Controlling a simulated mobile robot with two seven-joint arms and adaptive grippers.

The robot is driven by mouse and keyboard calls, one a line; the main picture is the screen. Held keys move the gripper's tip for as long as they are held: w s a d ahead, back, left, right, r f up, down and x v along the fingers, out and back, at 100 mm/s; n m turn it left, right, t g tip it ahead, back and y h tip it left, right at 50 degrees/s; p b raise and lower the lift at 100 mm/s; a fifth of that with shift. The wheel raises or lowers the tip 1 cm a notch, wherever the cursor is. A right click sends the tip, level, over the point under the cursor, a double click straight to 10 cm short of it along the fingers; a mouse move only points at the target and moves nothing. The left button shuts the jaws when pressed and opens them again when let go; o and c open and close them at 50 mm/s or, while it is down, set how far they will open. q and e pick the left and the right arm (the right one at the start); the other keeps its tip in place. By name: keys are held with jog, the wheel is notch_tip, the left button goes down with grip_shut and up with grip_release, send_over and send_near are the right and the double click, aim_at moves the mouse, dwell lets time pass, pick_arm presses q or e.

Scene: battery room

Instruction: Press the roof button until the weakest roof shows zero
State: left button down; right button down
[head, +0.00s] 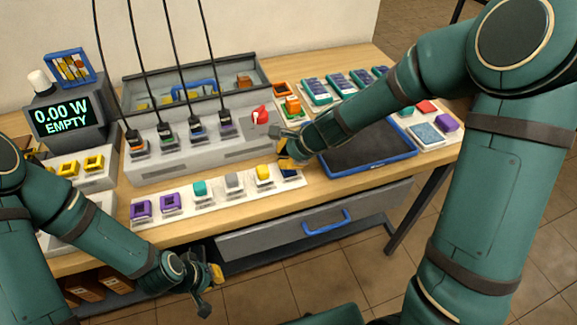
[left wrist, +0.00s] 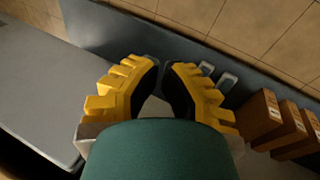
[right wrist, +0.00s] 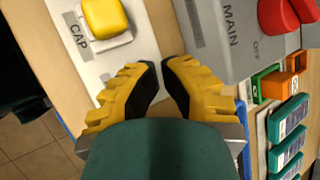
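The black display (head: 63,118) on the grey box reads "0.00 W EMPTY" in green. I cannot tell which piece is the roof button.
A grey panel (head: 190,155) holds several plugged cables and a red switch (head: 260,115), labelled "MAIN" and "OFF" in the right wrist view. A blue-rimmed tray (head: 372,166) lies right of my right gripper. Teal blocks (head: 316,91) stand behind. A drawer (head: 280,232) sits below.

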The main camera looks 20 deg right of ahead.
jog(key=shift+r, duration=0.2)
notch_tip(320, 180, up, 5)
jog(key=p, duration=0.5)
jog(key=shift+f, duration=0.1)
dwell(0.8)
